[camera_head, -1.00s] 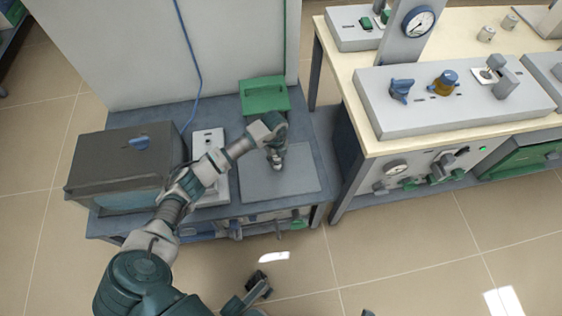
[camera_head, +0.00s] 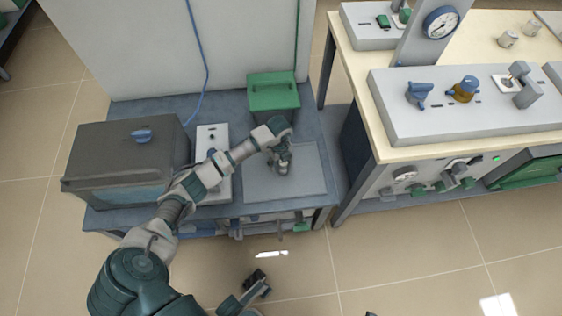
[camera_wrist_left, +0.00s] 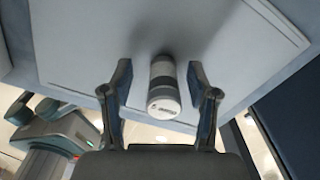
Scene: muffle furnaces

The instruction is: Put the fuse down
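The fuse, a grey-white cylinder with dark bands (camera_wrist_left: 163,88), shows in the left wrist view against the grey plate (camera_wrist_left: 230,35). It appears to stand on that plate, though its contact is hard to see. My left gripper (camera_wrist_left: 162,95) is open around it, with a visible gap on each side. In the head view my left gripper (camera_head: 280,160) is low over the plate (camera_head: 312,185), with the fuse (camera_head: 283,169) small between the fingers. My right gripper (camera_head: 258,280) is low at the bottom of the head view, and its finger state is unclear.
A dark grey furnace box (camera_head: 125,165) stands left on the blue-grey bench. A white switch panel (camera_head: 212,137) is beside it. A green box (camera_head: 273,93) is behind the plate. A cream-topped table (camera_head: 370,100) with a control panel (camera_head: 470,115) stands at the right.

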